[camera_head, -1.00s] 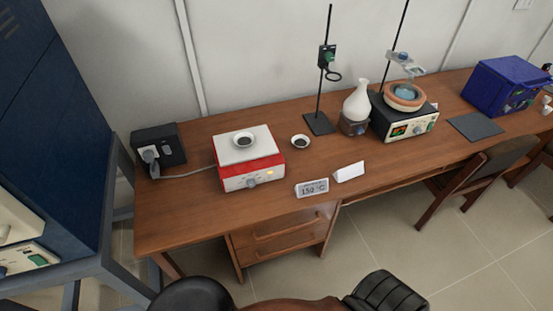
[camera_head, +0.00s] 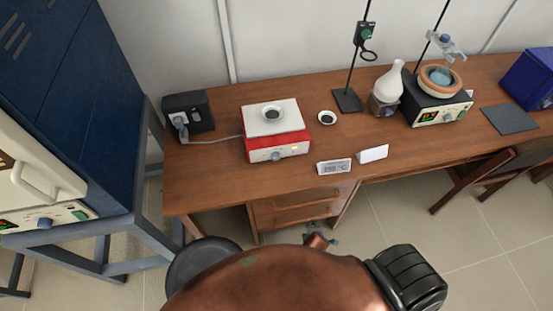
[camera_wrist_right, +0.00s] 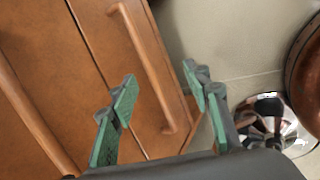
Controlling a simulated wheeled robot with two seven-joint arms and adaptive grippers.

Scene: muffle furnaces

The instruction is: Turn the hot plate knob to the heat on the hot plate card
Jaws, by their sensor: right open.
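The hot plate (camera_head: 263,145) is a red and white box on the desk, with a small dish (camera_head: 273,113) on its white top. My left gripper is not in view.
A black socket box (camera_head: 187,112) is left of the hot plate, with a cable between them. A blank white card (camera_head: 373,153), a small dish (camera_head: 327,118), a stand (camera_head: 347,99) and a white flask (camera_head: 389,83) are to the right. The desk front is clear before the knob.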

